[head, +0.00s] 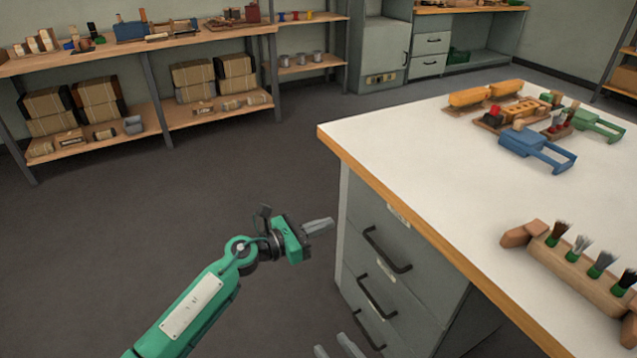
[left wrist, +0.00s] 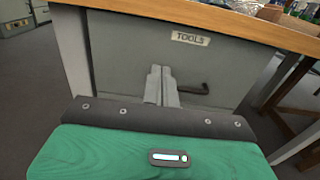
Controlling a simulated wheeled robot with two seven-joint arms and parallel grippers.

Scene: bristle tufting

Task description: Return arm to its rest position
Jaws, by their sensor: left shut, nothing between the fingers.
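My left gripper (head: 330,225) is shut and empty. It hangs beside the left side of the white-topped workbench (head: 400,150), below the top's level and in front of the drawers as the head view shows it. In the left wrist view its two grey fingers (left wrist: 160,84) lie together in front of a grey drawer front labelled TOOLS (left wrist: 210,62). My right gripper (head: 337,347) shows only as two grey fingertips at the bottom edge of the head view. They are apart with nothing visible between them; the rest of it is out of frame.
The bench's wooden edge (head: 430,230) and drawer handles (head: 387,252) are close to my left gripper. A wooden brush block (head: 575,270) with several tufts, a blue tool (head: 530,147) and a wooden tray (head: 518,112) are on the bench. The floor (head: 190,190) to the left is clear.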

